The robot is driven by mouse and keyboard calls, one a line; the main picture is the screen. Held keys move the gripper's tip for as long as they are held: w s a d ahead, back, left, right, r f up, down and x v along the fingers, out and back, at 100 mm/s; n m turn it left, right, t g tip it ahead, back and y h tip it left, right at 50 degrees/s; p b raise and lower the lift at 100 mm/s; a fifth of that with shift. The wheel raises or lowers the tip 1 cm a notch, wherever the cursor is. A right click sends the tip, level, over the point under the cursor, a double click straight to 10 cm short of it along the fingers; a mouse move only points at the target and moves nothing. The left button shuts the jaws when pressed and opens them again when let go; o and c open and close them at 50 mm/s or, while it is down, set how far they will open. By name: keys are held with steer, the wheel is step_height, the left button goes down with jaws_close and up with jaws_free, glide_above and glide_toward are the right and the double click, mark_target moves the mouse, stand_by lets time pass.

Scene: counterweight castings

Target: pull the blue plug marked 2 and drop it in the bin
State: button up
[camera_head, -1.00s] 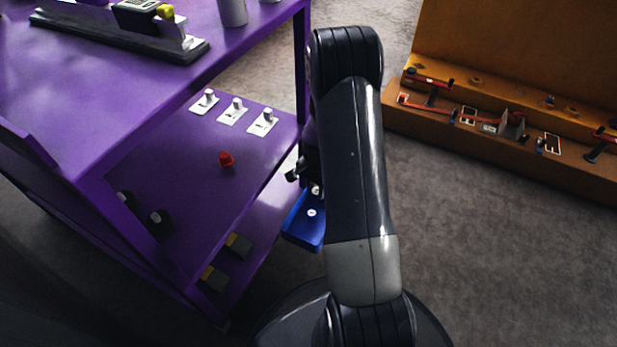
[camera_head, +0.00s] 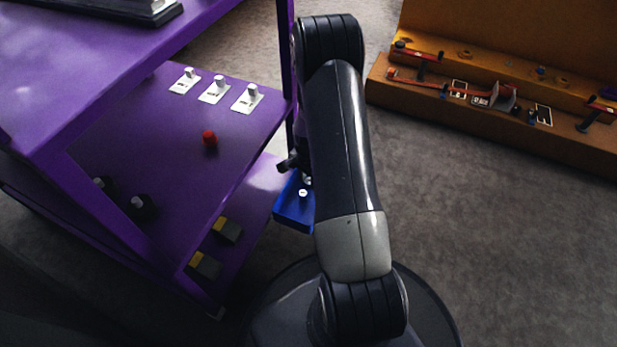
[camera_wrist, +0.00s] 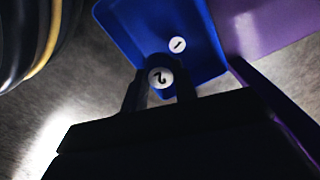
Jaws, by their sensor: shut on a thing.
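The blue plug marked 2 (camera_wrist: 161,77) sits between the two fingers of my gripper (camera_wrist: 160,88), its white numbered face toward the wrist camera. My gripper is shut on it, above a blue bin (camera_wrist: 127,30). A white disc marked 1 (camera_wrist: 178,45) shows within the bin. In the head view the bin (camera_head: 289,214) is partly behind my arm, beside the purple cart, with a white disc visible in it. The gripper (camera_head: 299,172) is mostly hidden there by my arm. The plug's height above the bin floor is hard to judge.
The purple cart (camera_head: 150,100) stands at left, its lower shelf holding a red knob (camera_head: 210,138), several white switch plates (camera_head: 214,90) and dark blocks with yellow (camera_head: 228,229). An orange bench with tools (camera_head: 480,90) stands at right. Grey floor between is clear.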

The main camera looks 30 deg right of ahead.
mark_target(309, 181)
steer(key=o, duration=1)
step_height(309, 181, up, 11)
steer(key=p, duration=0.4)
steer(key=shift+f, duration=0.15)
step_height(309, 181, down, 12)
steer(key=b, duration=0.4)
steer(key=shift+r+b, duration=0.25)
steer(key=shift+b, duration=0.05)
step_height(309, 181, up, 5)
steer(key=p, duration=0.3)
steer(key=shift+r+p, duration=0.75)
steer(key=shift+r, duration=0.1)
